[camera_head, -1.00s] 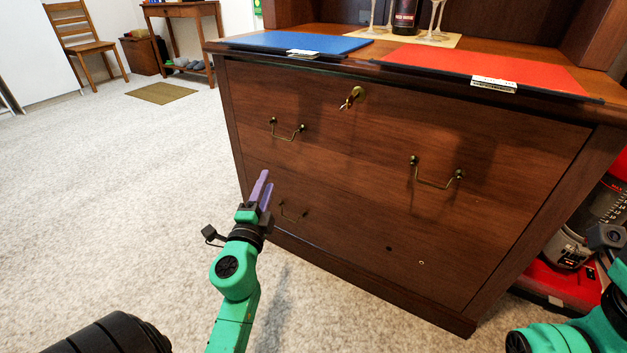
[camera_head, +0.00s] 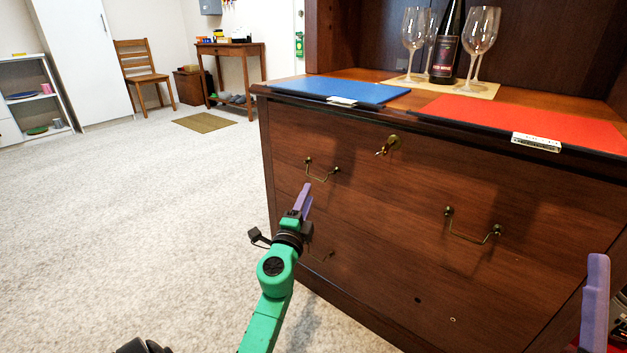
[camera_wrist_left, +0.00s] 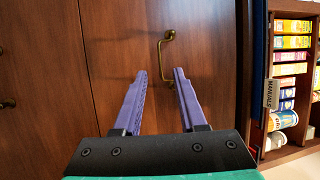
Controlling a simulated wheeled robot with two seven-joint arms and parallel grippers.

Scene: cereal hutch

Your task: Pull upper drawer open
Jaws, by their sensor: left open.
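The brown wooden cabinet's upper drawer (camera_head: 420,190) is closed, its front flush. It has a brass handle on the left (camera_head: 321,174) and one on the right (camera_head: 470,236), with a key in the lock (camera_head: 388,146) between them above. My left gripper (camera_head: 304,192) is open and empty, just below the left handle in the head view. In the left wrist view, turned sideways, my left gripper (camera_wrist_left: 160,74) has its fingers apart, with the brass handle (camera_wrist_left: 164,60) ahead, nearer the right finger; contact is not visible. One purple finger of my right gripper (camera_head: 596,300) shows at lower right.
The lower drawer (camera_head: 390,285) is below, its left handle partly hidden by my left arm. A blue mat (camera_head: 345,92), red mat (camera_head: 540,125), bottle (camera_head: 446,50) and wine glasses (camera_head: 481,35) stand or lie on top. Carpet (camera_head: 130,220) at left is clear.

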